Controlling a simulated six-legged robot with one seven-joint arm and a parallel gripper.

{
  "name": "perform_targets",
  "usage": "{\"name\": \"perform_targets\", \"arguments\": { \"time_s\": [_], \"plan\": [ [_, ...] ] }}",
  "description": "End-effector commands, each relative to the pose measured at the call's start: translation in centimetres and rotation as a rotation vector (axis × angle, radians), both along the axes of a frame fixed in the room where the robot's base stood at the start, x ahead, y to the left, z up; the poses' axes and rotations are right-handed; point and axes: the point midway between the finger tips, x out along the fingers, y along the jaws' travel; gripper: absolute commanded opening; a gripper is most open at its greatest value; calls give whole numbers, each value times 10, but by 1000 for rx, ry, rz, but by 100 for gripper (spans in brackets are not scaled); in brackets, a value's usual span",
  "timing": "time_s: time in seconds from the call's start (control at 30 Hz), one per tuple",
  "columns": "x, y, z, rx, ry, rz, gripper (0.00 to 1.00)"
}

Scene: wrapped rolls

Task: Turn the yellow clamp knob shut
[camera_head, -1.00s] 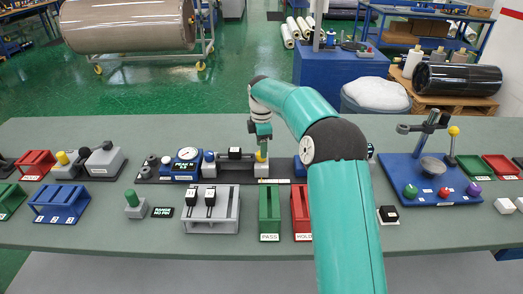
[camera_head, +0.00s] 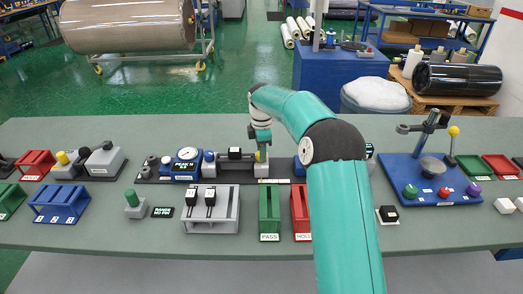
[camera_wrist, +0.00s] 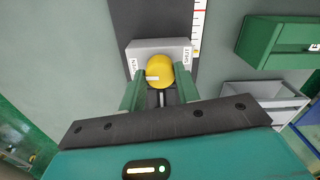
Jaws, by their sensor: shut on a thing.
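The yellow clamp knob (camera_wrist: 159,70) sits on a grey block (camera_wrist: 140,50) in the wrist view. A small white mark on the knob points toward the left side of the block.
A gauge in a blue housing (camera_head: 187,165) stands left on the same rail. A grey rack (camera_head: 225,215), a green bin (camera_head: 269,213) and a red bin (camera_head: 300,212) stand in front. A blue board with a stand (camera_head: 400,175) is at right.

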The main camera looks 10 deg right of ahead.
Motion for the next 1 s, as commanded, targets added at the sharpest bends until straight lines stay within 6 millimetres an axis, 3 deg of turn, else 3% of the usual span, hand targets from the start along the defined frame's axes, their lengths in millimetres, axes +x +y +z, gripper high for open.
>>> {"name": "perform_targets", "arguments": {
  "time_s": [0.37, 1.0],
  "plan": [
    [0, 1, 1, 0, 0, -181, 9],
    [0, 1, 1, 0, -1, -776, 9]
  ]
}}
